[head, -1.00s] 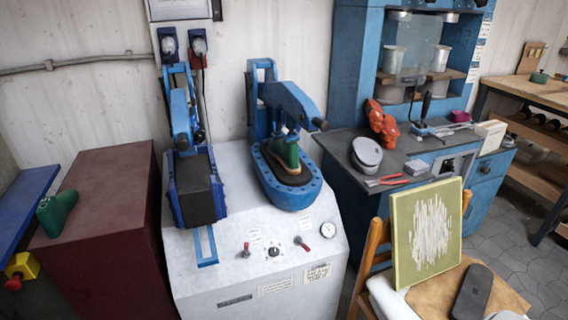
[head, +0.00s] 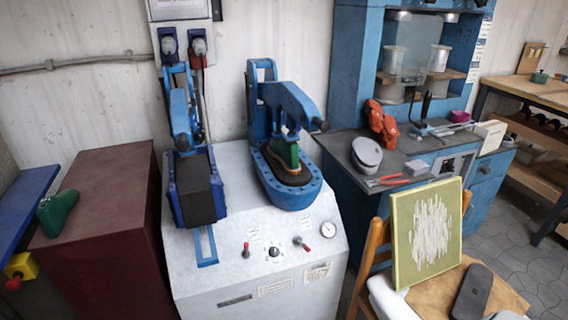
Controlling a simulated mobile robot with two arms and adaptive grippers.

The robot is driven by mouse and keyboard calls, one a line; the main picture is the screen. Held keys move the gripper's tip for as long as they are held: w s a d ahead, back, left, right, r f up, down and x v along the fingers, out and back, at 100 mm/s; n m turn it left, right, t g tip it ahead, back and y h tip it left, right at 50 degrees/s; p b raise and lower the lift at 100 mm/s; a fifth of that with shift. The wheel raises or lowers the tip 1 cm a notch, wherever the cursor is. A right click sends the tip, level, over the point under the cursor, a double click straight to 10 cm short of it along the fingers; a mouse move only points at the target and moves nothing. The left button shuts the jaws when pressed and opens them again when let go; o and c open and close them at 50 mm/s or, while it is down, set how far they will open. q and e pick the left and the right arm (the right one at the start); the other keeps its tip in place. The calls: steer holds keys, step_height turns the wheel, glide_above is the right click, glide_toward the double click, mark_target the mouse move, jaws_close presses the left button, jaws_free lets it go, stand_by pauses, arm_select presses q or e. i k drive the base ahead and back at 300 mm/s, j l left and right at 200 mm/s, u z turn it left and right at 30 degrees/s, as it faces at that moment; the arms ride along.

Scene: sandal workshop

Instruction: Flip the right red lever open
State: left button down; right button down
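The right red lever (head: 301,243) is a small red-tipped toggle on the sloped front panel of the white machine (head: 230,295). It leans, with its red end toward the lower right. The left red lever (head: 246,250) stands on the same panel, beyond a dark knob (head: 274,252). A round gauge (head: 328,230) is to the right of the right lever. Neither of my grippers shows in the head view.
A blue press (head: 291,194) holding a green form (head: 284,150) stands on the machine. A second blue press with a black pad (head: 200,188) is to its left. A wooden chair (head: 362,275) with a green panel (head: 428,230) stands close to the machine's right side.

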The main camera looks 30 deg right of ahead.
mark_target(307, 248)
steer(key=i+l+z, duration=0.2)
steer(key=l+z, duration=0.3)
steer(key=i+l+z, duration=0.25)
steer(key=z, duration=0.2)
